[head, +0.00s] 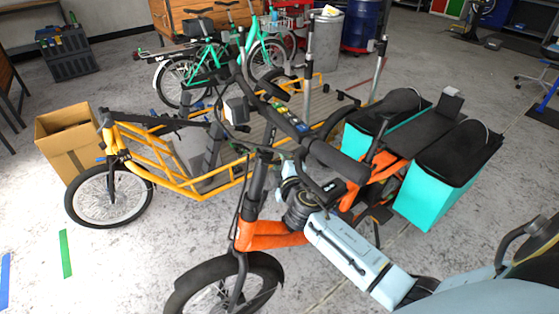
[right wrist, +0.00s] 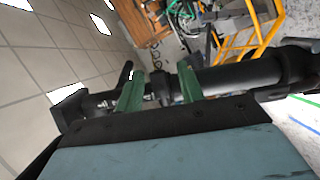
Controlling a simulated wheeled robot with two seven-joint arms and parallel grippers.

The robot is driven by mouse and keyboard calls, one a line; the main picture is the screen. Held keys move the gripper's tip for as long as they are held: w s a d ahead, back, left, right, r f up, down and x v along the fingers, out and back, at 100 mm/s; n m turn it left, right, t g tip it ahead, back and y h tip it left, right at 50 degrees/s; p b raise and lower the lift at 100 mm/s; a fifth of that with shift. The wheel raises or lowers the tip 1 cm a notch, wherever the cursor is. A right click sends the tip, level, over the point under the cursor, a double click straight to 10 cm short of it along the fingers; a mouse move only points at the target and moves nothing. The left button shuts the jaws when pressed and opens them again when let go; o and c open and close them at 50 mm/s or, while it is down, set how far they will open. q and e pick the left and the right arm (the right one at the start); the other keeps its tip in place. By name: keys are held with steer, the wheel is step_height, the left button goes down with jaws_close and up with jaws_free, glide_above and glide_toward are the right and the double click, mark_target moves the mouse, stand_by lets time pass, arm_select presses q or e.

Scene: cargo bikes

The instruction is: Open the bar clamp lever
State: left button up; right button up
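The orange cargo bike (head: 270,236) stands in front of me, its black handlebar (head: 338,160) crossing the head view. In the right wrist view the handlebar (right wrist: 250,78) runs across just beyond my right gripper (right wrist: 160,88). Its two green fingers are apart, with a gap between them, close to the bar and its clamp area. A dark upright piece, perhaps the clamp lever (right wrist: 126,76), shows beside the left finger; I cannot tell whether they touch. In the head view my right gripper is at the handlebar's stem, mostly hidden by the bar and my wrist. My left gripper is not in view.
A yellow cargo bike (head: 130,155) stands close behind the orange one. Turquoise bags (head: 428,197) hang at the orange bike's rear. A cardboard box (head: 70,148) and green bikes (head: 262,52) stand farther back.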

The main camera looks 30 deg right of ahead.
steer(key=shift+w+d+f, duration=0.1)
steer(key=shift+w+d, duration=0.1)
steer(key=shift+w, duration=0.5)
steer(key=shift+c, duration=0.5)
jaws_close()
